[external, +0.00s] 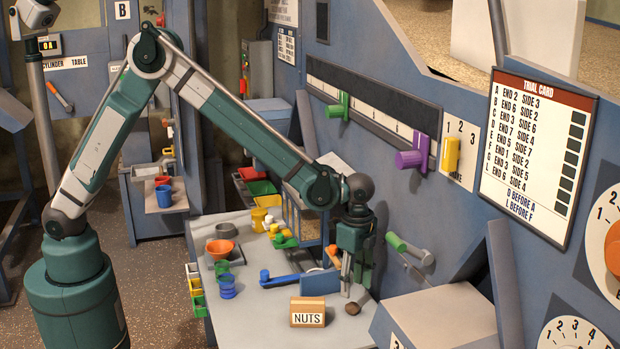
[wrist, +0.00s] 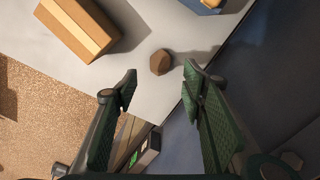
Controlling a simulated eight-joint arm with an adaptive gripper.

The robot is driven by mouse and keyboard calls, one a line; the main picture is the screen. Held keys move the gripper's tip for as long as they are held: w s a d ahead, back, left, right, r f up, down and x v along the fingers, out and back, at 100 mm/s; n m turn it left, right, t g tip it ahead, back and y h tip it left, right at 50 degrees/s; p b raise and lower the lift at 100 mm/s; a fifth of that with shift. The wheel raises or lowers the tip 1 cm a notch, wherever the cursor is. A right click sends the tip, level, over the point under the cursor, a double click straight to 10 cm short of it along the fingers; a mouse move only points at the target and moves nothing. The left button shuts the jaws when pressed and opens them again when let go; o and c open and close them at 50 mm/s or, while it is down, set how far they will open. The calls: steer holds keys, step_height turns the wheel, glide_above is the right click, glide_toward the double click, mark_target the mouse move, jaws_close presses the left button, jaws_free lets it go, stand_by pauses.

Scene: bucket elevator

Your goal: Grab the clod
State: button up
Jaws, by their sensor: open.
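The clod is a small brown lump (external: 353,308) on the grey table top, to the right of the box marked NUTS. In the wrist view the clod (wrist: 161,62) lies just beyond the fingertips, roughly midway between them and apart from both. My gripper (external: 352,290) points down above the right part of the table, close over the clod. In the wrist view my gripper (wrist: 158,80) has its two green fingers spread apart with nothing between them.
The cardboard NUTS box (external: 307,312) stands left of the clod. A blue lever (external: 285,280) lies behind. Bowls and cups, including an orange bowl (external: 220,248), stand at the table's left. The blue wall panel (external: 400,200) rises close on the right.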

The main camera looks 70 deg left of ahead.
mark_target(353, 305)
steer(key=shift+f, duration=1.15)
steer(key=shift+f+b, duration=0.75)
steer(key=shift+f, duration=1.85)
steer(key=c, duration=0.9)
